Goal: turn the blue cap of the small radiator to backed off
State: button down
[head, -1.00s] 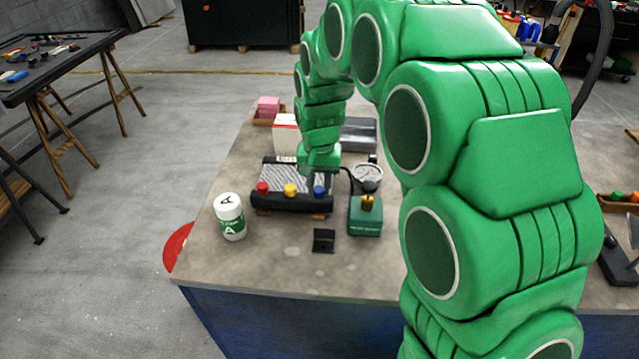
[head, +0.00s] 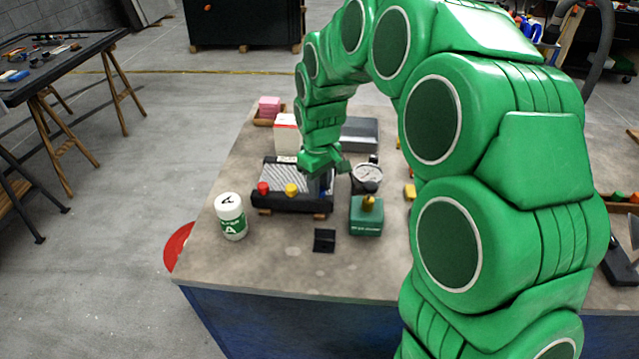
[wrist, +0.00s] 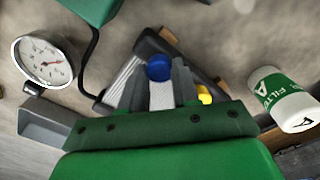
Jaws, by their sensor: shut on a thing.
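The small radiator (head: 283,178), with silver fins and a black frame, lies on the bench. Its red cap (head: 263,188) and yellow cap (head: 291,190) show along the near side. The blue cap (wrist: 159,68) shows between the two grey fingers of my gripper (wrist: 160,75) in the wrist view. My gripper is shut on it. The cap's turn angle cannot be read.
A white and green filter can (head: 231,217) stands left of the radiator. A green box with a brass top (head: 366,216) and a gauge (head: 367,174) stand to the right. A small black bracket (head: 324,240) lies in front. The front bench edge is clear.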

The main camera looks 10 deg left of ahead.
jog(key=shift+n, duration=0.6)
jog(key=c, duration=0.8)
grip_release()
notch_tip(320, 180, up, 8)
jog(key=shift+f, duration=0.25)
jog(key=shift+r, duration=0.2)
